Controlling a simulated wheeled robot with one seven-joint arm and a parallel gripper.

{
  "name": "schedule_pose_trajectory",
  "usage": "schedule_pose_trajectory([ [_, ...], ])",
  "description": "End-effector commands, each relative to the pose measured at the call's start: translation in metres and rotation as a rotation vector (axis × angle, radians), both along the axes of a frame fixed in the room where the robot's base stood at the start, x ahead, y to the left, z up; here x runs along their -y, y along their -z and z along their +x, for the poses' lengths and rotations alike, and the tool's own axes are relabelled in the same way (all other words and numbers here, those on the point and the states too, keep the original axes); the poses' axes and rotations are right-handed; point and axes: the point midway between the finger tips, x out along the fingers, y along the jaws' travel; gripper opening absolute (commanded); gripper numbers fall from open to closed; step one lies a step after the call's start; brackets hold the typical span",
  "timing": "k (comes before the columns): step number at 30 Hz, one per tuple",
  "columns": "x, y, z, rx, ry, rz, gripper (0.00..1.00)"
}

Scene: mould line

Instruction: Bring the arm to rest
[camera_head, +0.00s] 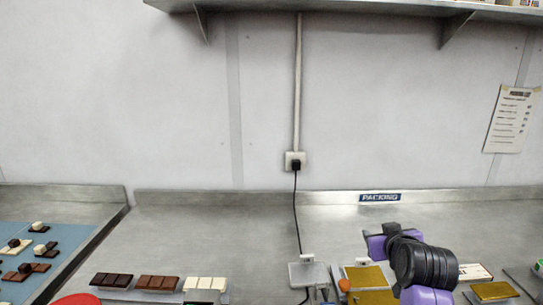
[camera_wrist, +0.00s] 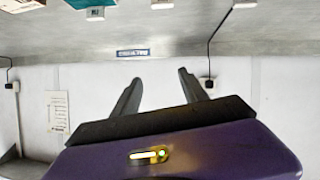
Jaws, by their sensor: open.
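My gripper (camera_wrist: 159,76) is open, its two dark fingers apart with nothing between them in the wrist view. The wrist view is upside down, with the counter at the top and the wall below. The fingers point toward the wall and the counter's back edge. In the head view my purple and black arm (camera_head: 424,264) is at the lower right, above the right part of the steel counter (camera_head: 230,232). The fingers are hard to make out there.
Dark (camera_head: 111,280), brown (camera_head: 157,283) and white (camera_head: 205,284) chocolate bars lie at the front. A blue mat (camera_head: 60,237) with chocolates is at left. Gold boxes (camera_head: 366,277) and a small grey device (camera_head: 309,275) stand near my arm. The counter's middle back is clear. A shelf (camera_head: 330,8) hangs above.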

Motion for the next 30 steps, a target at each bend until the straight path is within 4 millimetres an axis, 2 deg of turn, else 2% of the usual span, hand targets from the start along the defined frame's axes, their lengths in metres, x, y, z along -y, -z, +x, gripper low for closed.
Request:
schedule_pose_trajectory([
  [1,0.005,0.01,-0.012,0.043,0.013,-0.016,0.51],
  [4,0.008,0.019,-0.035,0.14,0.024,-0.039,0.51],
  [11,0.003,0.04,-0.104,0.314,0.006,-0.066,0.51],
  [20,-0.021,0.061,-0.215,0.454,-0.064,-0.039,0.51],
  [30,-0.051,0.066,-0.348,0.509,-0.128,0.054,0.51],
])
